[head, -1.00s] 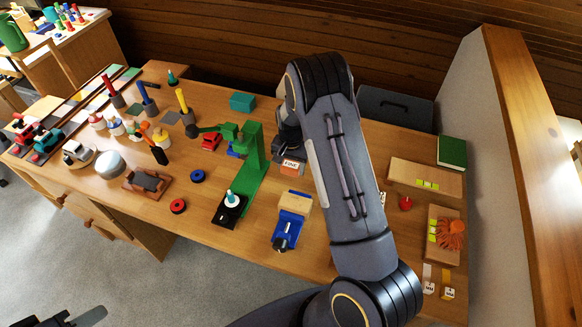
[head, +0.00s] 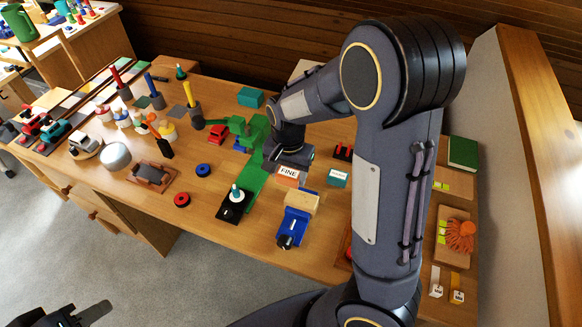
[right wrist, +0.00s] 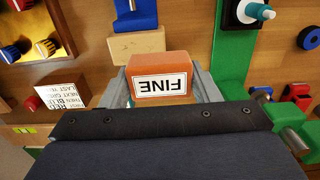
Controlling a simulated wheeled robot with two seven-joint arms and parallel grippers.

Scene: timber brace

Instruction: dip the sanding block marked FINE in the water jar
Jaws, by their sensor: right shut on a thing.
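The sanding block marked FINE (head: 288,172) is orange with a white label. My right gripper (head: 290,165) is shut on it, behind the blue vise. In the right wrist view the block (right wrist: 160,75) sits between the two grey fingers, its label upside down. I cannot tell how far it is above the bench. I cannot make out a water jar for certain; my right arm hides part of the bench. My left gripper (head: 85,315) is at the bottom left corner, partly cut off, away from the bench.
A blue vise (head: 293,225) with a wooden block (head: 302,201) stands just in front. A green press (head: 248,180) stands close on the left.

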